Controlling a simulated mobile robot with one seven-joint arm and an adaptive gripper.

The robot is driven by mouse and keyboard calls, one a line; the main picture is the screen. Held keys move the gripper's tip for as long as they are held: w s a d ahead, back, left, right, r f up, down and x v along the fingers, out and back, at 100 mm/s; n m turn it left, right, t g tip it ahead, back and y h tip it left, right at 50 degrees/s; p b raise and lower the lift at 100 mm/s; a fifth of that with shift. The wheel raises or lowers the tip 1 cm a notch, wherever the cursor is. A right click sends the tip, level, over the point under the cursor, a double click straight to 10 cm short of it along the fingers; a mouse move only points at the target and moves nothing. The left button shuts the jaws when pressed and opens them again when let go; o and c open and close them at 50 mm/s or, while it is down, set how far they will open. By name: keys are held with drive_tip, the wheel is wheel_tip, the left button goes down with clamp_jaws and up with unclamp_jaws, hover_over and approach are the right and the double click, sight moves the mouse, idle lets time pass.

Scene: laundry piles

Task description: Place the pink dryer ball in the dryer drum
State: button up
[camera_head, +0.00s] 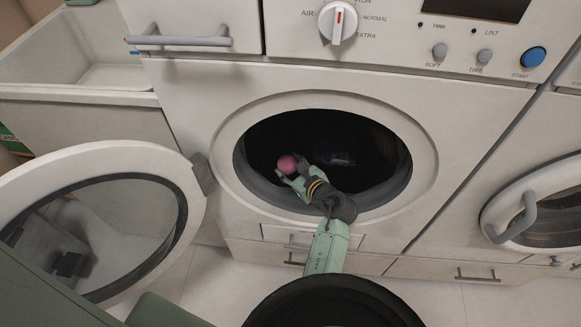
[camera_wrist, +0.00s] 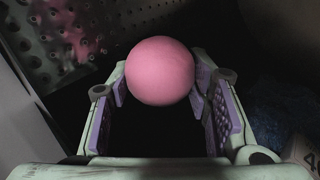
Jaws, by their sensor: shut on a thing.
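The pink dryer ball (camera_head: 287,164) is held at the tip of my gripper (camera_head: 291,174), inside the round opening of the dryer drum (camera_head: 375,150). In the wrist view the ball (camera_wrist: 160,71) sits between the two purple-padded fingers of my gripper (camera_wrist: 160,82), which are shut on it. The perforated metal drum wall (camera_wrist: 65,40) shows behind it at upper left. The drum's inside is dark, and I cannot tell how far the ball is from its bottom.
The dryer door (camera_head: 185,195) stands open to the left. A dark bluish thing (camera_head: 335,157) lies deeper in the drum; a dark blue textured patch (camera_wrist: 285,105) also shows at right in the wrist view. The control panel (camera_head: 400,30) is above. A second machine (camera_head: 545,210) stands at right.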

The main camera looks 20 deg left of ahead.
drive_tip(key=shift+f, duration=0.3)
drive_tip(key=shift+f, duration=0.15)
drive_tip(key=o, duration=1.1)
drive_tip(key=shift+d+r, duration=0.2)
drive_tip(key=b+v, duration=0.1)
drive_tip(key=v, duration=1)
drive_tip(key=shift+s+d+r, duration=0.15)
drive_tip(key=shift+s+d, duration=0.05)
drive_tip(key=shift+s, duration=0.05)
